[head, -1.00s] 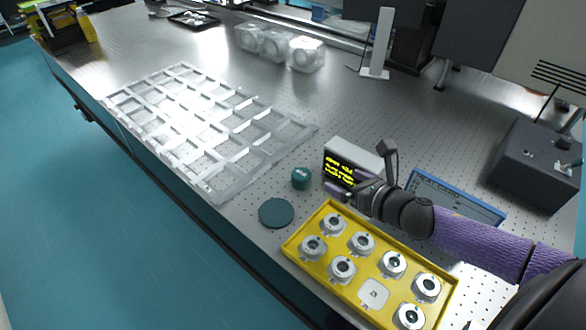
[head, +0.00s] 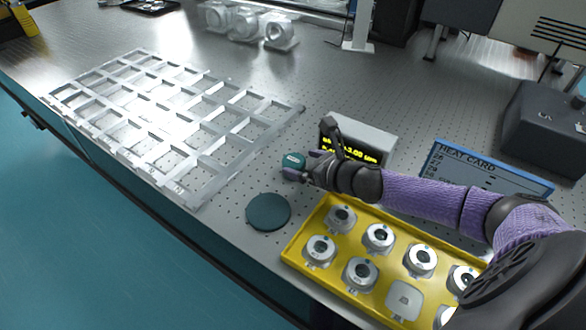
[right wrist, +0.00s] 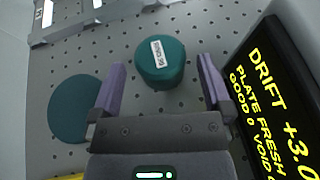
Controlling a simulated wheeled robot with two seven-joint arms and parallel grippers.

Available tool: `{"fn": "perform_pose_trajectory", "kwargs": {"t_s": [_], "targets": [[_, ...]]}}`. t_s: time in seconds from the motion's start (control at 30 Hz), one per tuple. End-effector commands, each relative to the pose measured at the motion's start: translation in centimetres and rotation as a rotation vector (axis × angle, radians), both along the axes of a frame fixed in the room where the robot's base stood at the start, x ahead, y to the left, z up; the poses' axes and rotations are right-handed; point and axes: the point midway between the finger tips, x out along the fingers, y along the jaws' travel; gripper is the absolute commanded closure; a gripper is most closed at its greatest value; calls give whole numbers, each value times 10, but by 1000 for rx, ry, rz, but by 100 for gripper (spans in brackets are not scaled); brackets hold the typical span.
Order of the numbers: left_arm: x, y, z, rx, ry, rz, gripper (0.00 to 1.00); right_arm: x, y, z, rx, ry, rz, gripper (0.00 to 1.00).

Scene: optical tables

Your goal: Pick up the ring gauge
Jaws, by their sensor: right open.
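The ring gauge looks to be the small teal cylinder (head: 292,161) with a white label, standing on the perforated table left of the display box. In the right wrist view the teal cylinder (right wrist: 160,64) sits ahead of and between the fingertips, with its label turned up. My right gripper (head: 300,168) is open around its near side; in the right wrist view the purple fingers (right wrist: 160,80) stand apart on either side with visible gaps. A flat teal disc (head: 268,212) lies nearer the front edge. My left gripper is not in view.
A display box (head: 360,140) with yellow text stands just behind my right gripper. A yellow tray (head: 292,250) of round metal parts lies in front, below my forearm. A pale compartment grid (head: 215,178) lies left. A blue-edged heat card (head: 490,165) is right.

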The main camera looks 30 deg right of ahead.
Motion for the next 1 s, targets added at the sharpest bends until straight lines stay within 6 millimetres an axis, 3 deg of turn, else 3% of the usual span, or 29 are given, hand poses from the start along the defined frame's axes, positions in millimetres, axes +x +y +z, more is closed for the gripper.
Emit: {"fn": "perform_pose_trajectory", "kwargs": {"t_s": [0.2, 0.47, 0.9, 1.0], "targets": [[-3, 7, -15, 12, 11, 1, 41, 29, 6, -15, 1, 0, 0, 0], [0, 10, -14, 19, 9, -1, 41, 31, 7, -15, 1, 0, 0, 2], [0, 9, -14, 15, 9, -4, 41, 31, 7, -15, 1, 0, 0, 95], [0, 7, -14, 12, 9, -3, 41, 31, 7, -14, 1, 0, 0, 97]]}}
